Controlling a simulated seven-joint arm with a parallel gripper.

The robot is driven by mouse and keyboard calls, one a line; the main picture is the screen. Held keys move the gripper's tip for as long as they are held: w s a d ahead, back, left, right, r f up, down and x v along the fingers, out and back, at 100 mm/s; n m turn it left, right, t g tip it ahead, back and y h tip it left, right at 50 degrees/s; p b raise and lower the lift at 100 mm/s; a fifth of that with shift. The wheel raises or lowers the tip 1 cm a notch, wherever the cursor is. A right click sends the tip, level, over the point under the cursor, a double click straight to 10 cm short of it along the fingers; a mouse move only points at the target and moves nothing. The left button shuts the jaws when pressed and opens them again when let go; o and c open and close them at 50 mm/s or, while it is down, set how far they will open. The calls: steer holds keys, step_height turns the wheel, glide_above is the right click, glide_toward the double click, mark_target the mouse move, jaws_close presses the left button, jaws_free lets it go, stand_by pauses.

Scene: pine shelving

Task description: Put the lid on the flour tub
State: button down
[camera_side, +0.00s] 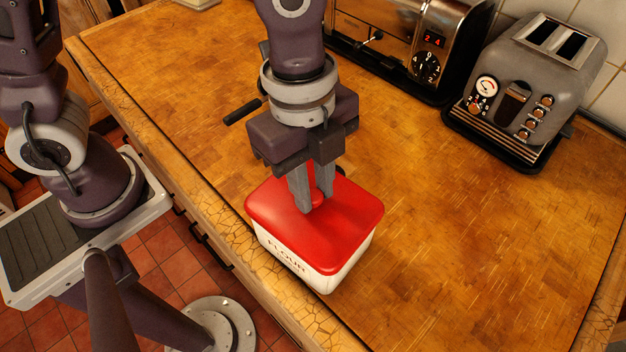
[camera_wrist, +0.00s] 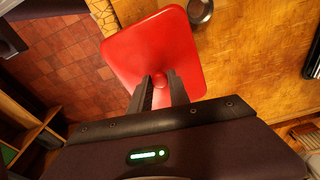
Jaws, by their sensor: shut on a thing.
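The flour tub (camera_side: 312,270) is a white box with dark lettering, standing near the front edge of the wooden counter. The red lid (camera_side: 345,220) lies over the tub's top and looks level and lined up with its rim. The lid also fills the middle of the wrist view (camera_wrist: 150,50), where it hides the tub. My gripper (camera_side: 315,203) points down at the lid's middle, its fingers shut on the lid's red knob. In the wrist view the fingertips of my gripper (camera_wrist: 163,82) are on either side of the knob. I cannot tell whether the lid is pressed fully down.
A grey toaster (camera_side: 535,80) and a chrome toaster oven (camera_side: 400,45) stand at the back of the counter. A round metal object (camera_wrist: 200,11) shows beside the lid in the wrist view. The counter right of the tub (camera_side: 460,240) is clear.

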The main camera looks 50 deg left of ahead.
steer(key=shift+f, duration=0.55)
stand_by(0.4)
steer(key=c, duration=0.7)
jaws_free()
steer(key=shift+r, duration=3.55)
jaws_close()
